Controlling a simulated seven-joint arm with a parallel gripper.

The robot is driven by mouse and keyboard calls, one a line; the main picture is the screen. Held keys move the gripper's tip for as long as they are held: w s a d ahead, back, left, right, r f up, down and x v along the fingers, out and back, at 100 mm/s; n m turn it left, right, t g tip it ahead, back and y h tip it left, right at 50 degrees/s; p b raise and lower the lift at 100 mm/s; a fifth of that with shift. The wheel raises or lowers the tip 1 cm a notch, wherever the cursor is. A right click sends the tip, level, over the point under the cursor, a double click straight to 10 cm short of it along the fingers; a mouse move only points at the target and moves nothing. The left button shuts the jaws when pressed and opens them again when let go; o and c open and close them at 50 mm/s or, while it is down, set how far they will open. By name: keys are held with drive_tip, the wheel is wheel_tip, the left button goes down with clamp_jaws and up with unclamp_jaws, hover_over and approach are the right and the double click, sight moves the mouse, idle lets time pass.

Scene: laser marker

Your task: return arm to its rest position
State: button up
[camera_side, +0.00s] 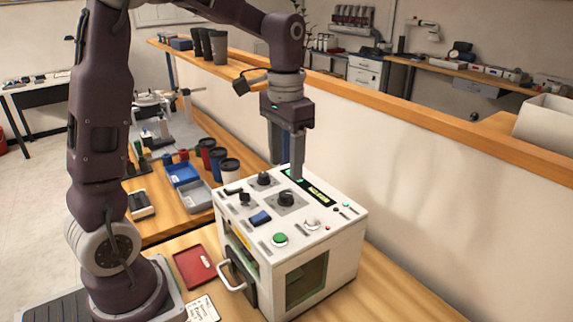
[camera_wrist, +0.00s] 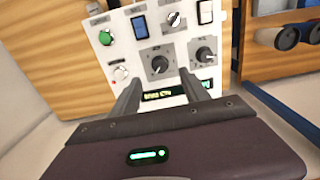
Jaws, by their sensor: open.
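My gripper (camera_side: 297,172) is above the back part of the laser marker's top panel in the side view, pointing down, with nothing seen between its fingers. In the wrist view its two fingers (camera_wrist: 160,85) stand apart on either side of the lit display strip, which shows between them. The white laser marker (camera_side: 345,245) carries a green button (camera_side: 280,239), black knobs (camera_side: 287,198), a blue switch (camera_side: 260,217) and a display (camera_side: 318,193). Its front door with a handle (camera_side: 232,276) is at the lower left; I cannot tell if it is fully shut.
A red tray (camera_side: 195,266) lies left of the machine, with a white card (camera_side: 203,309) in front. Blue (camera_side: 182,173) and grey (camera_side: 197,195) bins and several cups (camera_side: 229,170) stand behind it. A low wall with a wooden top (camera_side: 440,128) runs behind the machine.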

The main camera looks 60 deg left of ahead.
drive_tip(key=s+d+r+t, duration=0.1)
drive_tip(key=s+d+t, duration=0.1)
drive_tip(key=s, duration=0.7)
drive_tip(key=s+d+r+t, duration=0.2)
drive_tip(key=s+d, duration=0.3)
drive_tip(key=s, duration=0.5)
drive_tip(key=shift+d+t, duration=0.25)
drive_tip(key=shift+t, duration=0.55)
drive_tip(key=g, duration=0.6)
hover_over(286, 193)
wheel_tip(286, 193, down, 4)
drive_tip(key=shift+r, duration=0.2)
wheel_tip(286, 193, down, 7)
drive_tip(key=shift+r, duration=0.2)
